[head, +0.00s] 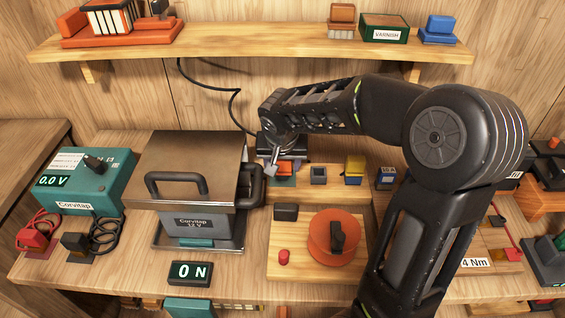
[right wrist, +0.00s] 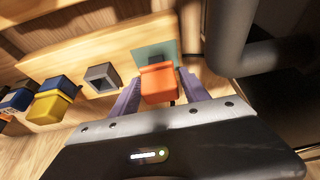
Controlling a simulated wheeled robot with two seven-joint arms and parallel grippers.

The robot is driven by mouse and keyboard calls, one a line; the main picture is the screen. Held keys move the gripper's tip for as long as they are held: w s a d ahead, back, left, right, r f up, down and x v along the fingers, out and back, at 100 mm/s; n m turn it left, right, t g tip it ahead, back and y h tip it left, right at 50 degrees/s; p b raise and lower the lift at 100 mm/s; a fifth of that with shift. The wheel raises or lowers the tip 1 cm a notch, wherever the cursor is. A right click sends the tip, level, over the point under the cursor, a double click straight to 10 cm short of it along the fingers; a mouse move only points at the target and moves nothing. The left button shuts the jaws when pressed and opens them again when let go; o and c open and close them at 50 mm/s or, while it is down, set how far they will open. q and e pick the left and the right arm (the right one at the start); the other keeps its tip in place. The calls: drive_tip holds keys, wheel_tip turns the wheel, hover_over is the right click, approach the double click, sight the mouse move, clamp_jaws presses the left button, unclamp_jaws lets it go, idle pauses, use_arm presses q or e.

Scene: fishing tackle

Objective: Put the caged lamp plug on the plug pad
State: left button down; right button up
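An orange plug-like block (right wrist: 158,84) sits between the two fingers of my right gripper (right wrist: 160,92) in the right wrist view. The fingers appear to touch its sides. A flat teal pad (right wrist: 155,53) lies just beyond and partly under the block; I cannot tell whether they touch. In the head view my right gripper (head: 277,165) points down at the back step, with the orange block (head: 285,170) at its tips and the teal pad (head: 285,182) below. No label shows which plug is the caged lamp's. My left gripper is not in view.
The metal-lidded Corvitap box (head: 190,190) with handles stands close left. An orange reel (head: 333,237) lies in front. The shelf (head: 250,42) runs above.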

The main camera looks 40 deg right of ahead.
drive_tip(key=shift+o, duration=1)
drive_tip(key=shift+r, duration=0.1)
drive_tip(key=shift+r+p, duration=0.2)
drive_tip(key=shift+p, duration=0.1)
drive_tip(key=v, duration=1.1)
drive_tip(key=shift+s+r, duration=0.15)
drive_tip(key=shift+r, duration=0.25)
drive_tip(key=shift+a+f, duration=0.1)
